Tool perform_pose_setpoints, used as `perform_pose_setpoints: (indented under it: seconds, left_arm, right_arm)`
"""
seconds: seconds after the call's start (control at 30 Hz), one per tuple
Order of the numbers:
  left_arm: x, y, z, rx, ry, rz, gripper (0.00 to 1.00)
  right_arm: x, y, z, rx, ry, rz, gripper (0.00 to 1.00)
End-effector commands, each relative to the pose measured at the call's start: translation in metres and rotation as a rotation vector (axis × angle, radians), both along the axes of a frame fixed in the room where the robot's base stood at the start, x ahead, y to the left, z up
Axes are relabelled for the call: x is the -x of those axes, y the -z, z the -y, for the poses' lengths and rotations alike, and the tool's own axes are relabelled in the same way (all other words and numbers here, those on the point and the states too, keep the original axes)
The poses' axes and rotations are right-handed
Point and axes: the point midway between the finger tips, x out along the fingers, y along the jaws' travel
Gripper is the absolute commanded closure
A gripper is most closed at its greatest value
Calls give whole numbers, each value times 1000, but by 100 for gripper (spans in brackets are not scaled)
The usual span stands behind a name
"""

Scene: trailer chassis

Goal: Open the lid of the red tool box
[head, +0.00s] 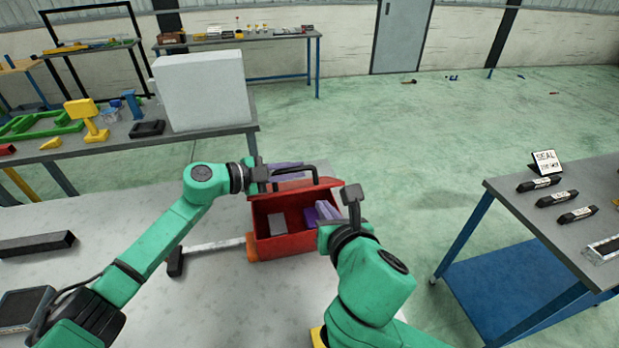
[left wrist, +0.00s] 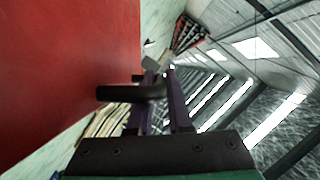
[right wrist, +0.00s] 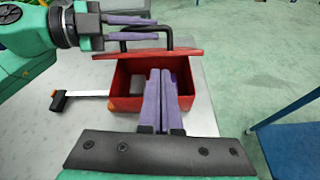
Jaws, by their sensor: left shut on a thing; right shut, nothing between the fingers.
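The red tool box (head: 262,222) stands on the grey table, its inside showing from above. Its lid (head: 322,187) is raised and tilted at the back; it also shows in the right wrist view (right wrist: 180,53). The black handle (head: 314,172) arches above the lid. My left gripper (head: 287,172) is shut on this handle, which crosses its purple fingers in the left wrist view (left wrist: 130,92). My right gripper (head: 320,211) is shut and empty, its fingertips in front of the box opening. A grey block (right wrist: 137,84) lies inside the box; my right fingers hide part of the interior.
A hammer-like tool (head: 176,262) with a pale shaft lies left of the box. A bench with a white panel (head: 201,90) stands behind left. A blue-legged table (head: 545,215) with dark bars is at the right. Green floor lies between.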

Motion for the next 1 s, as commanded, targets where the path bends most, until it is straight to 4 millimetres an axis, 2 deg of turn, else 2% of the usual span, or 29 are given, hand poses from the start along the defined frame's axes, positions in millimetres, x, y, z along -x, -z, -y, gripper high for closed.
perform_pose_setpoints:
  seconds: [0.1, 0.23, 0.67, 0.8, 1.0]
  left_arm:
    - [0, 2, -1, -1, -4, -2, 100]
    - [0, 1, -1, -1, -4, -2, 100]
    - [0, 1, -1, -2, -3, -2, 100]
    - [0, 1, -1, -2, -3, -2, 100]
    - [0, 1, -1, -1, -3, -1, 100]
  right_arm:
    - [8, -3, 0, 112, -37, 28, 100]
    - [-2, 2, -3, 127, -38, 29, 100]
    - [-82, 38, -28, 119, -36, 27, 100]
    - [-103, 27, -35, 118, -37, 30, 100]
    - [-114, 23, -38, 118, -38, 28, 100]
